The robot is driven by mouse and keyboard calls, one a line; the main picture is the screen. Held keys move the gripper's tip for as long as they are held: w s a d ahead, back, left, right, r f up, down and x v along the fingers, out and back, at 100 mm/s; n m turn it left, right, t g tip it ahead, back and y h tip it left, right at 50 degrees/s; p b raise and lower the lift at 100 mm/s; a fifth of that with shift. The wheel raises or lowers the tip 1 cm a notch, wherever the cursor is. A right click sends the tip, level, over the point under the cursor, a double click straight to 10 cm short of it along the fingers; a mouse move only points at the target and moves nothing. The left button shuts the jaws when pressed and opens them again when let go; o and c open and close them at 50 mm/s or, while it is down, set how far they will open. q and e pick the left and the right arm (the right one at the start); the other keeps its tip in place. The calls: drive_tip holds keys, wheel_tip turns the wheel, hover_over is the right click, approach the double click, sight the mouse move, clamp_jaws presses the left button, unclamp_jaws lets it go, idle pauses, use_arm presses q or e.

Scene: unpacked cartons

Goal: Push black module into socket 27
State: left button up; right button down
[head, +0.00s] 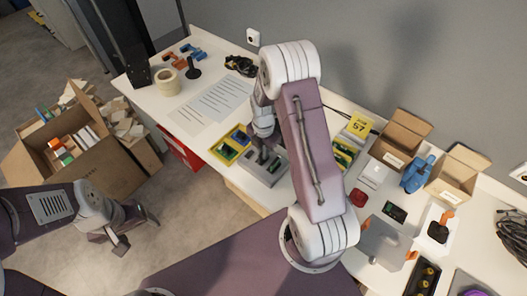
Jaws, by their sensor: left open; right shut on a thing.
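My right gripper (264,157) points down at a grey socket block (265,178) on the white table, in the middle of the head view. It is shut on a small dark thing, which I take to be the black module; the fingers and arm hide most of it. I cannot tell whether the module touches a socket or how deep it sits. The number 27 cannot be read at this size. My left gripper (137,232) is open and empty, low on the left, away from the table.
A yellow tray (218,153) with green and blue parts lies left of the block. Paper sheets (222,97) lie behind it. Small cartons (400,139), a blue object (418,174) and a red piece (357,198) are on the right. A large open carton (110,171) stands on the floor.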

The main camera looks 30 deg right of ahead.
drive_tip(key=shift+f, duration=0.2)
drive_tip(key=c, duration=1.4)
unclamp_jaws()
drive_tip(key=shift+c, duration=0.2)
wheel_tip(320, 180, up, 9)
drive_tip(key=shift+r, duration=0.1)
drive_tip(key=shift+a, duration=0.1)
